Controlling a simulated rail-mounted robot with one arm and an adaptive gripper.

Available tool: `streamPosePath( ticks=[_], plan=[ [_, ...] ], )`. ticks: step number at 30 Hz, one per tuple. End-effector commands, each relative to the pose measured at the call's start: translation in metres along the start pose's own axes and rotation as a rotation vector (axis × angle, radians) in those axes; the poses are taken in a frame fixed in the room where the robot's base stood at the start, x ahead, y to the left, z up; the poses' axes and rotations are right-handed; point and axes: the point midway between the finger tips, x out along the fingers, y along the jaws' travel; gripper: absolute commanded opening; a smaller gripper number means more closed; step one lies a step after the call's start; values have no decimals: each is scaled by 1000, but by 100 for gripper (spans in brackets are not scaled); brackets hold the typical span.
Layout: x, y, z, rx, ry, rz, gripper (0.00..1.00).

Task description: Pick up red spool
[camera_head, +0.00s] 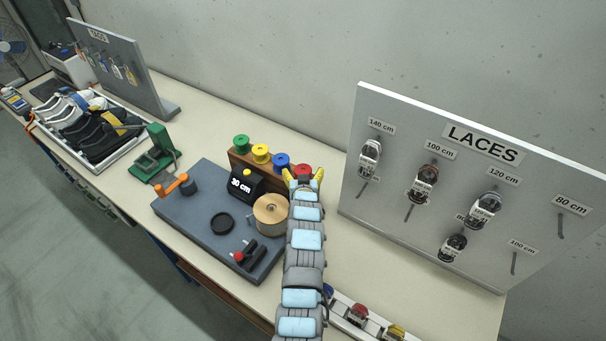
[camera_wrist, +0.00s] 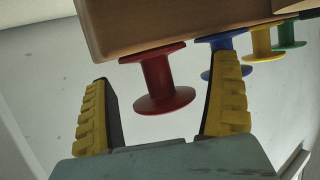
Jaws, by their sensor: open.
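The red spool (camera_head: 303,170) is at the right end of a row of spools on a brown wooden rack (camera_head: 262,175), partly hidden behind my gripper in the head view. In the wrist view the red spool (camera_wrist: 158,82) shows whole, beside the wooden rack (camera_wrist: 150,25), between my two yellow fingers but beyond their tips. My gripper (camera_wrist: 166,85) is open and empty. In the head view my gripper (camera_head: 304,175) is right at the rack's right end.
Blue (camera_head: 281,161), yellow (camera_head: 261,153) and green (camera_head: 241,144) spools stand left of the red one. A grey station (camera_head: 205,235) with a tan roll (camera_head: 270,212) and a black 30 cm unit (camera_head: 243,184) lies in front. A LACES board (camera_head: 470,180) stands right.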

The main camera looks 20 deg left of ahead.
Motion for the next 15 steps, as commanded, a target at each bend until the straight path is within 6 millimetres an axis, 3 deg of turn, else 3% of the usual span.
streamPosePath(
  ticks=[6,13,15],
  plan=[
    [0,0,1,0,-1,0,90],
    [0,0,1,0,-2,0,24],
    [0,0,1,0,-2,0,23]
  ],
)
